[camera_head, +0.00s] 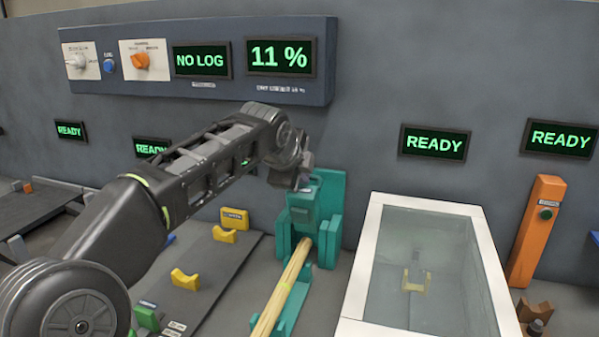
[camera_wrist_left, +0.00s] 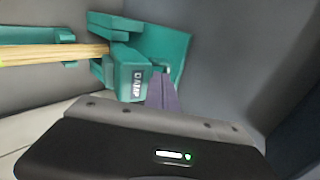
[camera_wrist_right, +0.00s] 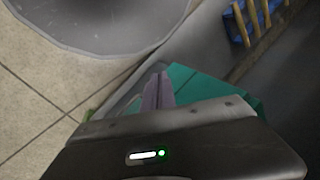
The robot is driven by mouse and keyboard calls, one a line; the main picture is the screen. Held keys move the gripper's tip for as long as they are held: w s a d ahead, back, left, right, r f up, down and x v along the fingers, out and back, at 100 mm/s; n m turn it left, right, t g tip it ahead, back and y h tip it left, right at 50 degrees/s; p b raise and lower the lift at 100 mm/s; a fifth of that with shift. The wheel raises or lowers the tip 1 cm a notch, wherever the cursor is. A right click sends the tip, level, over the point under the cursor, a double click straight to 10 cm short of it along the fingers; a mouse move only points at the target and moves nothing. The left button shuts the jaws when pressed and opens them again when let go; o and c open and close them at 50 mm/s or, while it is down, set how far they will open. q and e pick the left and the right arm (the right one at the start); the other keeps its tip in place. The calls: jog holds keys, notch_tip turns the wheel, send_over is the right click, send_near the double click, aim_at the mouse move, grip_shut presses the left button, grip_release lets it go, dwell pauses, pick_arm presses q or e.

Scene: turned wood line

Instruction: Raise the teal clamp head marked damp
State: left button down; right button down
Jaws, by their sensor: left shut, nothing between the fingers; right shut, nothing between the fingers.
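The teal clamp head (camera_head: 303,208) sits in a teal upright frame (camera_head: 330,190) at the end of a bundle of pale wood strips (camera_head: 284,288). Its DAMP label faces me in the left wrist view, where the clamp head (camera_wrist_left: 128,78) is beside my left fingertips. My left gripper (camera_head: 303,184) is shut and empty, close at the clamp head's upper part; I cannot tell whether it touches. Its fingers (camera_wrist_left: 161,90) also show in the left wrist view. My right gripper (camera_wrist_right: 158,90) is shut and empty, in front of a teal surface, and is outside the head view.
A glass-topped white tank (camera_head: 357,275) stands right of the clamp. A dark board (camera_head: 205,265) with yellow cradles (camera_head: 185,279) lies left. An orange post (camera_head: 535,230) stands far right. The wall panel (camera_head: 115,85) reads NO LOG and 11 %.

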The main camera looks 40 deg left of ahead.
pick_arm(q)
jog(key=shift+w+r+p, duration=0.1)
jog(key=shift+r+p, duration=0.05)
jog(key=shift+p, duration=0.2)
jog(key=p, duration=0.2)
jog(key=w+g+p, duration=0.1)
jog(key=p, duration=0.1)
jog(key=shift+w+a+r, duration=0.25)
jog(key=shift+a+r, duration=0.05)
jog(key=shift+w+f+p, duration=0.2)
jog(key=shift+p, duration=0.25)
jog(key=shift+f, duration=0.15)
